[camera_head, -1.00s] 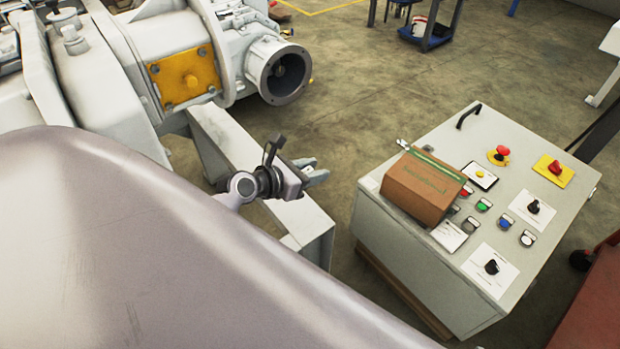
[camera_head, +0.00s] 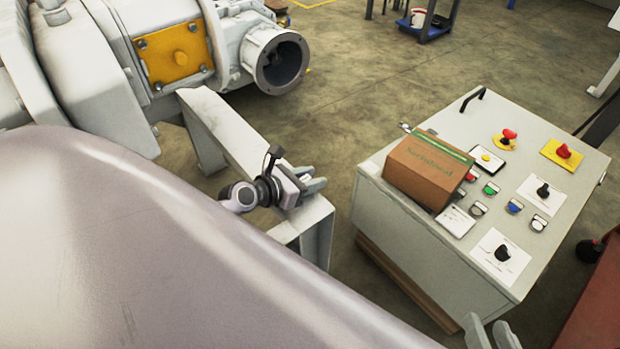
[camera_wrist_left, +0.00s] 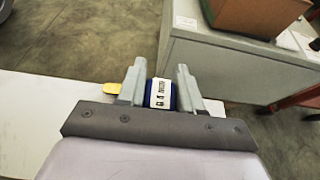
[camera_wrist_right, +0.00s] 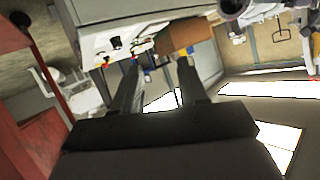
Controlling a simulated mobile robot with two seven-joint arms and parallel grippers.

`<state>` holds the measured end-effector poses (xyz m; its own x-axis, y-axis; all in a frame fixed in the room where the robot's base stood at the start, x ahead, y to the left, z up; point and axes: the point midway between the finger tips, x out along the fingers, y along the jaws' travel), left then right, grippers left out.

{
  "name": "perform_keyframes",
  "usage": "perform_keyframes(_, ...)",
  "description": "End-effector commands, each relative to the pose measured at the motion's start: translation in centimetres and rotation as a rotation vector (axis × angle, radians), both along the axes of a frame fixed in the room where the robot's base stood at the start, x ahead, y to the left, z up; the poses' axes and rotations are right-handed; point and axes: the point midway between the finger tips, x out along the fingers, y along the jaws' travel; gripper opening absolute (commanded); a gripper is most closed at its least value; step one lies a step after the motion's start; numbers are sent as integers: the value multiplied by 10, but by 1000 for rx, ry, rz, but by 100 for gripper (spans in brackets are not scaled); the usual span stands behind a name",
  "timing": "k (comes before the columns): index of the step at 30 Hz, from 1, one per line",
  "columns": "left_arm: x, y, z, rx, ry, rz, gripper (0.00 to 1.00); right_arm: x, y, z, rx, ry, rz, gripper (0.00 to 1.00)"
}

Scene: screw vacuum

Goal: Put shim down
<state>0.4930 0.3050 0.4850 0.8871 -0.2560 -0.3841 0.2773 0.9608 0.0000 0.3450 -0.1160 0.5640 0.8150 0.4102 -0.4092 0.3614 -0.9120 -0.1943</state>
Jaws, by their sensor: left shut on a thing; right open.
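My left gripper (camera_head: 315,182) is over the end of the light grey beam (camera_head: 232,130). In the left wrist view (camera_wrist_left: 160,76) its fingers close on a blue piece with a white printed label (camera_wrist_left: 160,93), which I take to be the shim. A small yellow tab (camera_wrist_left: 113,88) shows just outside the left finger; I cannot tell whether it belongs to the held piece. The head view does not show the held piece clearly. My right gripper (camera_head: 492,335) is at the bottom edge, in front of the control cabinet. It is open and empty in the right wrist view (camera_wrist_right: 158,65).
A brown cardboard box (camera_head: 425,178) sits on the grey control cabinet (camera_head: 385,218), beside buttons and knobs. The white machine with a round flanged opening (camera_head: 278,62) stands at the back left. Floor (camera_head: 345,130) is free between beam and cabinet. A red object (camera_head: 590,315) is at the right.

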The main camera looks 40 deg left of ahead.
Motion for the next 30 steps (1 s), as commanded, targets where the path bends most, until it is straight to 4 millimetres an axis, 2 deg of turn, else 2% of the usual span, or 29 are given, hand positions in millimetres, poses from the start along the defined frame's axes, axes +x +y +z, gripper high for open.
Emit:
perform_keyframes(4, 0, 0, -4, 1, 0, 0, 4, 0, 1, -2, 6, 1, 1, 43)
perform_keyframes(5, 0, 0, -3, 1, 0, 0, 41, 0, 1, -1, 8, 1, 2, 43)
perform_keyframes(6, 0, 0, -3, 1, 0, 0, 54, 0, 1, -1, 8, 1, 2, 43)
perform_keyframes(7, 0, 0, -3, 1, 0, 0, 60, 0, 1, -1, 8, 1, 2, 43)
perform_keyframes(17, 0, 0, 0, 1, -1, 0, 60, 0, 1, 1, 3, 0, 2, 43)
perform_keyframes(20, -6, 2, 3, 0, 2, 0, 60, 1, 0, 4, -7, -4, -1, 43)
perform_keyframes(25, -28, 8, 15, 1, 3, 0, 60, 1, -6, 12, -46, -16, -10, 43)
perform_keyframes(30, -57, 16, 27, 2, 4, 0, 60, -5, -16, 10, -101, -4, -26, 43)
